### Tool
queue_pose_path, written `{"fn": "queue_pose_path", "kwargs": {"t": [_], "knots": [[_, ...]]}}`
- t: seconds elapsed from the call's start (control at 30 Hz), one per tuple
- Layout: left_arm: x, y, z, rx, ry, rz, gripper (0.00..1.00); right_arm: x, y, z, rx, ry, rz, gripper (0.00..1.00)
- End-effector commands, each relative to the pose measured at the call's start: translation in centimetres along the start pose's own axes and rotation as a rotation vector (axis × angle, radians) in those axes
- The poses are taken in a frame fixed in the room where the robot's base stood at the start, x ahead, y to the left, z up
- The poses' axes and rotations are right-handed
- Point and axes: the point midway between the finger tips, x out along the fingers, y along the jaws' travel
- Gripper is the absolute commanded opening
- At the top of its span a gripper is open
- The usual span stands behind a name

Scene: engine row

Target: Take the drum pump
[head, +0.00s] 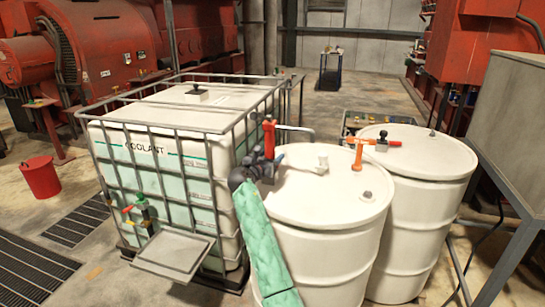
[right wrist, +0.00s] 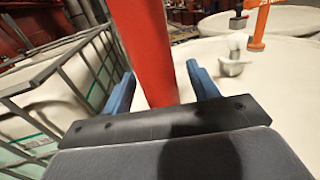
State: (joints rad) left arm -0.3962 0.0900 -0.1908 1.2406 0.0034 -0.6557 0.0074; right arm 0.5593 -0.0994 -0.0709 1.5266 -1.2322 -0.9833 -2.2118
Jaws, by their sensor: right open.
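The drum pump, a red upright cylinder (head: 269,132) with a grey bent spout, stands at the left rim of the front white drum (head: 315,200). Its lower part is hidden behind my right gripper (head: 268,165). In the right wrist view the red pump body (right wrist: 146,50) rises between the two blue fingers of my right gripper (right wrist: 160,90). The fingers are open, one on each side of it, with gaps showing. My right arm comes up in a green sleeve in front of the drum. My left gripper is not in view.
A caged coolant tank (head: 165,150) stands close on the left of the pump. A white fitting (head: 322,162) and an orange fitting (head: 358,155) are on the front drum's lid. A second white drum (head: 415,165) stands behind right, beside a grey stand (head: 510,110).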

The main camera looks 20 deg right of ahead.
Motion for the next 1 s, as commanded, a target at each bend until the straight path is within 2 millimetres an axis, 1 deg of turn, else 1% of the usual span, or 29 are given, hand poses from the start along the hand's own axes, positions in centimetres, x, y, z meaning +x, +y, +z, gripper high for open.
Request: {"fn": "queue_pose_path", "kwargs": {"t": [0.07,0.1,0.17,0.2,0.27,0.3,0.4,0.8,0.9,1.0], "knots": [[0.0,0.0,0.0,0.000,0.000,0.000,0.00,0.0,0.0,0.0,0.000,0.000,0.000,0.59],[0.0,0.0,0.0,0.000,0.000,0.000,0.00,0.0,0.0,0.0,0.000,0.000,0.000,0.57],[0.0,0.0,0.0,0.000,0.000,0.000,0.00,0.0,0.0,0.0,0.000,0.000,0.000,0.46],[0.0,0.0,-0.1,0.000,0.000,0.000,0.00,0.0,0.0,0.0,0.000,0.000,0.000,0.38],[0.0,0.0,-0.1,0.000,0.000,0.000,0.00,0.0,0.0,0.0,0.000,0.000,0.000,0.26],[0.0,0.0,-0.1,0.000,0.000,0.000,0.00,0.0,0.0,0.0,0.000,0.000,0.000,0.18],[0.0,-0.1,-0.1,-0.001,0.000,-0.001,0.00,0.0,0.0,0.0,0.000,0.000,0.000,0.00],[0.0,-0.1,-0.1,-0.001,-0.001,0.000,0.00,-0.1,0.0,0.3,0.002,-0.003,0.001,0.00],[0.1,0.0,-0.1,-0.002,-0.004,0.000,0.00,0.0,0.1,0.7,0.003,-0.004,0.001,0.00],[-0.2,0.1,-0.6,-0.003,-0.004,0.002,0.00,0.0,0.1,1.3,0.004,-0.005,0.001,0.00]]}}
